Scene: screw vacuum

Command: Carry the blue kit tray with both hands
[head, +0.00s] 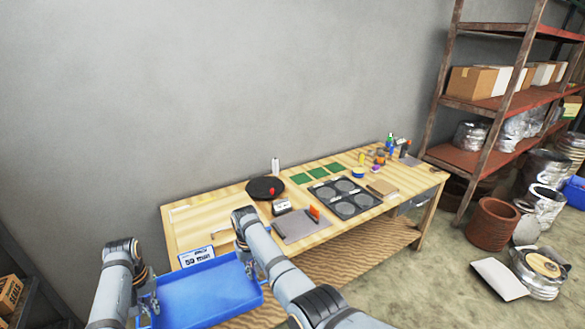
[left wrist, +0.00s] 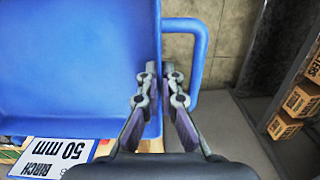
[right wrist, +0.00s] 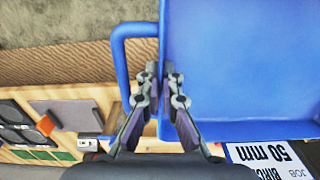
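The blue kit tray (head: 205,292) is at the lower left of the head view, in front of the bench's left end, and looks empty where it shows. My left gripper (head: 150,301) is at its left side and my right gripper (head: 250,264) at its right side. In the left wrist view the fingers (left wrist: 161,72) are close on either side of the tray's side wall, beside a loop handle (left wrist: 203,55). In the right wrist view the fingers (right wrist: 160,70) straddle the opposite wall the same way, beside the other handle (right wrist: 117,55). The tray's near edge is cut off in the head view.
The wooden bench (head: 195,210) runs behind the tray. A white and blue label marked "50 mm" (head: 198,256) is at its front left edge. A dark round plate (head: 262,189), green squares and a black panel (head: 347,197) lie on it. Shelving (head: 480,90) and containers stand right.

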